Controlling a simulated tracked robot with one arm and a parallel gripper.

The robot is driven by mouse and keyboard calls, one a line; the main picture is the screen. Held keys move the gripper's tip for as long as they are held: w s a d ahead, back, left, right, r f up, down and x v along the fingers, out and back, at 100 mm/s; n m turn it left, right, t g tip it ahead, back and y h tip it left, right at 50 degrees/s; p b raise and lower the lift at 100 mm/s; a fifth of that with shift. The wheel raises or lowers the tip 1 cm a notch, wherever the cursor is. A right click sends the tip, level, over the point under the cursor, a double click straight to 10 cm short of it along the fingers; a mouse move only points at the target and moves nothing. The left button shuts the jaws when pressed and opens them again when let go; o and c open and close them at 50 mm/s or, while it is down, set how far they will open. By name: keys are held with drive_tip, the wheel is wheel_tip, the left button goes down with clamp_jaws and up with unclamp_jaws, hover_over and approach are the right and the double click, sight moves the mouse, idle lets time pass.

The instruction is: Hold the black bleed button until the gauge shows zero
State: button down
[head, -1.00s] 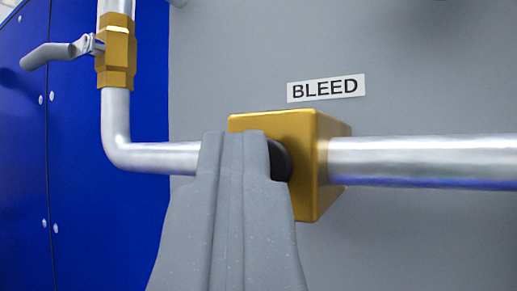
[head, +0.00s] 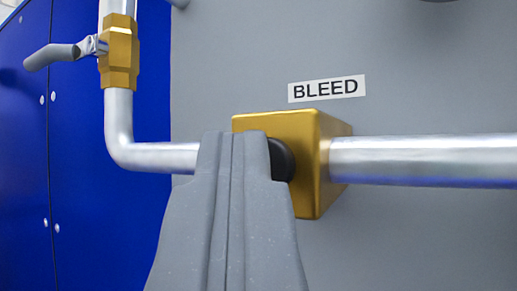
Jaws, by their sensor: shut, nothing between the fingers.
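The black bleed button (head: 282,160) sits on the front face of a brass block (head: 318,165) below a white BLEED label (head: 327,89). My gripper (head: 235,136) is shut and empty, its grey fingers together. Its tips lie over the left part of the button and the block's front face. The fingers hide most of the button, so I cannot tell whether they touch it or how far it is pressed. No gauge shows in this view.
A silver pipe (head: 425,160) runs right from the block. Another pipe (head: 150,157) runs left and bends up to a brass valve (head: 119,52) with a grey lever handle (head: 52,56). A grey panel (head: 420,240) stands behind, with a blue cabinet (head: 110,220) at left.

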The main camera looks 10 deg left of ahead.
drive_tip(key=shift+s+a+f, duration=0.1)
drive_tip(key=shift+s+a, duration=0.05)
drive_tip(key=shift+s, duration=0.45)
drive_tip(key=shift+s, duration=0.1)
drive_tip(key=s, duration=0.2)
drive_tip(key=s+a+b, duration=0.1)
drive_tip(key=s, duration=0.1)
drive_tip(key=shift+s+a, duration=0.15)
drive_tip(key=shift+s, duration=0.2)
